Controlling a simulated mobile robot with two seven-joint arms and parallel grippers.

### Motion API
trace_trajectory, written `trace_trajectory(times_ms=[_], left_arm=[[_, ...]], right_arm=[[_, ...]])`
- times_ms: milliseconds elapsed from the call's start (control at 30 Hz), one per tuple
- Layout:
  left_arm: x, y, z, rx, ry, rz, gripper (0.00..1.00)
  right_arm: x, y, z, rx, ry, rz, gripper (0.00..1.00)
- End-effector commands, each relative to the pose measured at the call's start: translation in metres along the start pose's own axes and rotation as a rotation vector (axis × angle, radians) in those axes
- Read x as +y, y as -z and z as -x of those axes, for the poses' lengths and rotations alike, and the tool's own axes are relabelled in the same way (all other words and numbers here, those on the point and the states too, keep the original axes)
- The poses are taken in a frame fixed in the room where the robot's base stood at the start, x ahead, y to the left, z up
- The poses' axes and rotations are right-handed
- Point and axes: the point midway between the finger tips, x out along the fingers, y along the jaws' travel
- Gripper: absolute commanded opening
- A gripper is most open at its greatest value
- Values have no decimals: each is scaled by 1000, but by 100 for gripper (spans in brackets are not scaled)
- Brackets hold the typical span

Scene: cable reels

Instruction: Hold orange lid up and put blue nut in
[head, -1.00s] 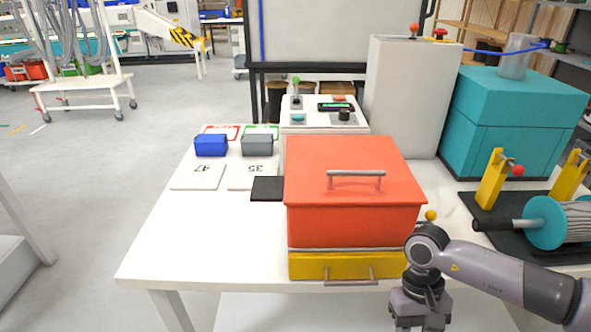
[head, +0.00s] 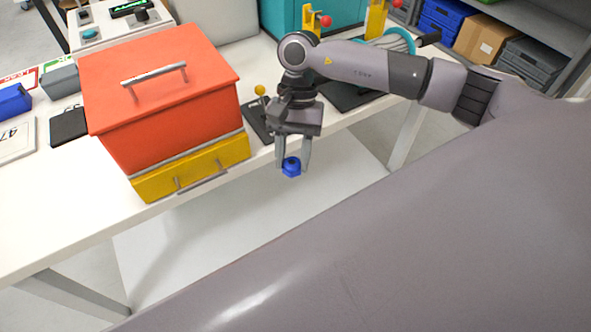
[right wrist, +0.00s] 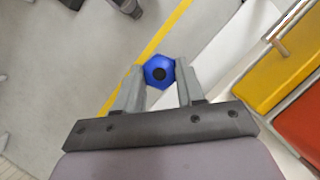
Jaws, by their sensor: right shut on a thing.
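The orange lid (head: 155,75) with its metal handle lies shut on top of a box on the white table in the head view. A yellow drawer (head: 195,168) sits at the box's base, and appears closed. The blue nut (head: 291,167) is between the fingers of my right gripper (head: 293,160), in front of the table edge and right of the box. In the right wrist view the nut (right wrist: 159,71) sits between both fingertips, its dark hole facing the camera. My left gripper is not seen.
A yellow-knobbed lever (head: 260,90) stands beside the box's right side. A cable reel stands at the back right. The floor before the table is clear.

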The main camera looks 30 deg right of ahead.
Motion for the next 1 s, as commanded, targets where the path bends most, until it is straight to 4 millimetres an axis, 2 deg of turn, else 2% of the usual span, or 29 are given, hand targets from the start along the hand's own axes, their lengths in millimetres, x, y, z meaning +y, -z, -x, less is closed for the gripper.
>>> trace_trajectory(times_ms=[100,400,1000], left_arm=[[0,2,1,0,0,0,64],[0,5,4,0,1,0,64],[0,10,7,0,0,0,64]], right_arm=[[-3,-3,27,2,78,-177,10],[-6,-12,84,1,255,-596,10],[2,-41,184,2,562,-1330,10]])
